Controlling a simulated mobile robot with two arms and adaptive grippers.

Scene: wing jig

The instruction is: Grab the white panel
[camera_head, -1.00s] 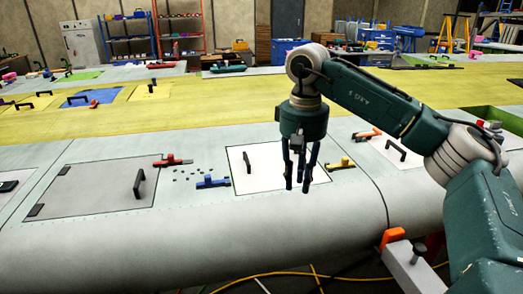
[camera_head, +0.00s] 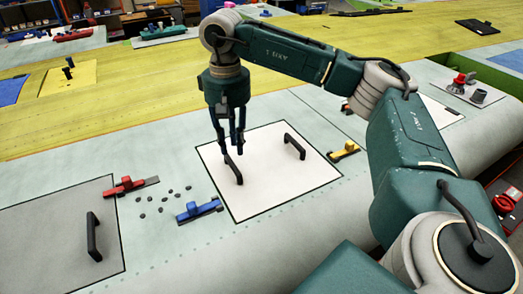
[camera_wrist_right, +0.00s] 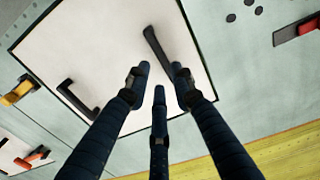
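The white panel (camera_head: 270,190) lies in the wing surface. It is square with a dark outline and two black handles, a left handle (camera_head: 234,170) and a right handle (camera_head: 295,146). My right gripper (camera_head: 232,150) is over the panel's left part, its fingertips close to the far end of the left handle. In the wrist view the panel (camera_wrist_right: 105,45) is below the open fingers (camera_wrist_right: 160,82), and the left handle (camera_wrist_right: 158,48) reaches toward the space between them. I cannot tell whether they touch. The gripper looks empty. My left gripper is not in view.
A blue clamp (camera_head: 199,209) sits left of the panel and a yellow clamp (camera_head: 344,151) right of it. A red clamp (camera_head: 130,186), several dark pebble-like bits and a grey panel (camera_head: 55,240) with a black handle are farther left.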

